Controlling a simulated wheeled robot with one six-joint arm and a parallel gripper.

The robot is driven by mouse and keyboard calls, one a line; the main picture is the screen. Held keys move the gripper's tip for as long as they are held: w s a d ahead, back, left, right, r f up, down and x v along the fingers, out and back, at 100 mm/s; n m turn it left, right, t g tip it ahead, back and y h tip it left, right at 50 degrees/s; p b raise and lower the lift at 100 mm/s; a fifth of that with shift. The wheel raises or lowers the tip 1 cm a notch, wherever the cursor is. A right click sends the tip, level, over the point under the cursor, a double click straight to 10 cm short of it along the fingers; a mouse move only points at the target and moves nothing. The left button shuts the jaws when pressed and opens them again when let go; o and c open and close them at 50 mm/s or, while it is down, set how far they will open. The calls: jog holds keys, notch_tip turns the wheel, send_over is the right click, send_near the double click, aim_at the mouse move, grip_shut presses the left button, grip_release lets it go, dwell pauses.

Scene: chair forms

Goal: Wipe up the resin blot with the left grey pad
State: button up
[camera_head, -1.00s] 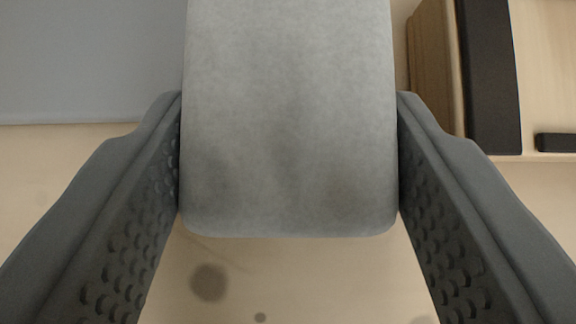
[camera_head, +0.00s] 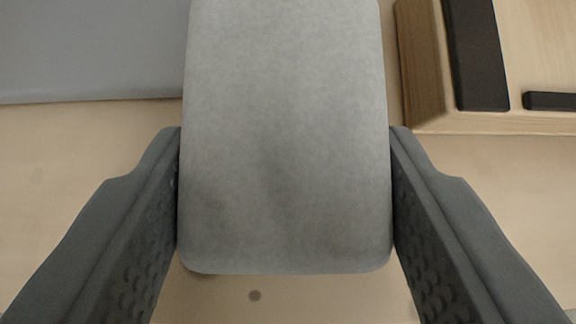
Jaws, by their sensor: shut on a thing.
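My gripper (camera_head: 285,130) is shut on a grey pad (camera_head: 285,60), with one finger pressed against each side. The pad is a rounded, mottled light-grey block with faint darker patches on its lower part. Its top end runs out of the picture. A larger dark spot is almost wholly hidden behind the pad's lower left edge. I cannot tell whether the pad touches the surface. No second grey pad can be made out.
A flat blue-grey panel (camera_head: 80,50) lies at the upper left. A pale wooden frame (camera_head: 480,122) with black strips (camera_head: 475,55) stands at the upper right, close to the pad's right side. The beige surface (camera_head: 350,305) at the bottom is mostly clear.

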aim_at(283, 306)
jog(key=shift+s, duration=1.95)
jog(key=shift+r, duration=0.1)
jog(key=shift+r, duration=2.9)
jog(key=shift+r, duration=1.5)
